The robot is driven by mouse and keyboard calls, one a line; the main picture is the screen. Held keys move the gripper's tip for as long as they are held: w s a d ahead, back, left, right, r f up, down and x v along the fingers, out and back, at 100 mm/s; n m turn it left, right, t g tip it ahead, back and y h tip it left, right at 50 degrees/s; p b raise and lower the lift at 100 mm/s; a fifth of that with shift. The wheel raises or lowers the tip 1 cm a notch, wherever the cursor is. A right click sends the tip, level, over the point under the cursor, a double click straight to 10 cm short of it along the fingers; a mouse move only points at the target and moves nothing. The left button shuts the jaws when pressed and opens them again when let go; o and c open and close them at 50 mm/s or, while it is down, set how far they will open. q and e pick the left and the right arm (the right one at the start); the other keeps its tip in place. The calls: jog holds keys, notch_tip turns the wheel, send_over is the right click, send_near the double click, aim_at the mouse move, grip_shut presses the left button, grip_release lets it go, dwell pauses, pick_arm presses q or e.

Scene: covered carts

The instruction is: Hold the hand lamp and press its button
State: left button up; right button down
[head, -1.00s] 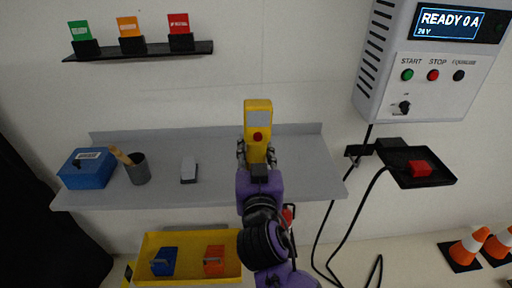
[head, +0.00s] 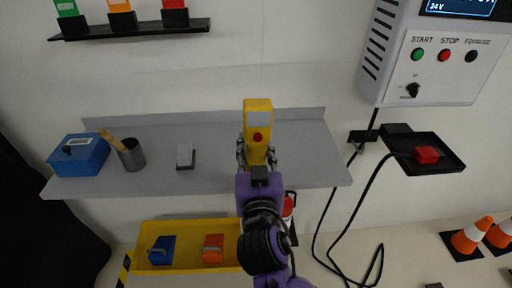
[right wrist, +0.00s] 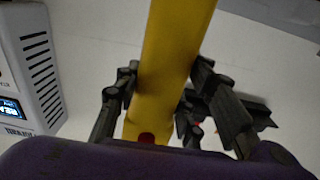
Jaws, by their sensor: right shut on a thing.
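The yellow hand lamp (head: 258,118) stands upright above the grey shelf in the head view, with a pale panel near its top and a red button (head: 257,137) below it. My right gripper (head: 257,156) is shut on its lower part from both sides. In the right wrist view the lamp's yellow body (right wrist: 172,60) runs between the two dark fingers (right wrist: 158,100), and the red button (right wrist: 147,138) shows near the bottom edge. Nothing is seen touching the button. My left gripper is not in view.
The grey shelf (head: 215,150) holds a blue box (head: 80,155), a dark cup (head: 131,154) and a small grey-white block (head: 185,156). A charger cabinet (head: 433,60) hangs at right above a black tray (head: 440,160). A yellow bin (head: 190,235) stands below.

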aim_at(256, 163)
jog(key=shift+f+b, duration=0.6)
jog(key=shift+f, duration=0.5)
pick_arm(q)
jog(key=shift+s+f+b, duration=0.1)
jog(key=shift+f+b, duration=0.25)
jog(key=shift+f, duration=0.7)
pick_arm(e)
jog(key=shift+f, duration=0.55)
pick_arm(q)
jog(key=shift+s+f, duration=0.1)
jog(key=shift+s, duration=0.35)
pick_arm(e)
jog(key=shift+f, duration=0.2)
jog(key=shift+r, duration=0.1)
